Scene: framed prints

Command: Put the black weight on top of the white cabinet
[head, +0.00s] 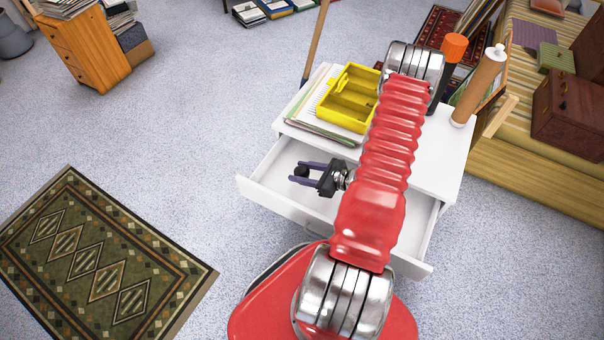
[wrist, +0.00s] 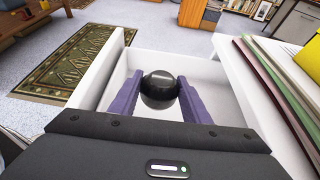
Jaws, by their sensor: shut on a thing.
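The black weight (wrist: 159,88) is round and glossy, and sits between the purple fingers of my gripper (wrist: 157,98) in the wrist view. In the head view the dark weight (head: 301,171) shows at the tips of my gripper (head: 303,173), which is shut on it. Both are over the open drawer (head: 262,190) of the white cabinet (head: 452,150). I cannot tell whether the weight touches the drawer floor. My red arm hides part of the cabinet top and drawer.
The top's front right part looks bare. A patterned rug (head: 100,262) lies left. A wooden bench (head: 540,165) stands right.

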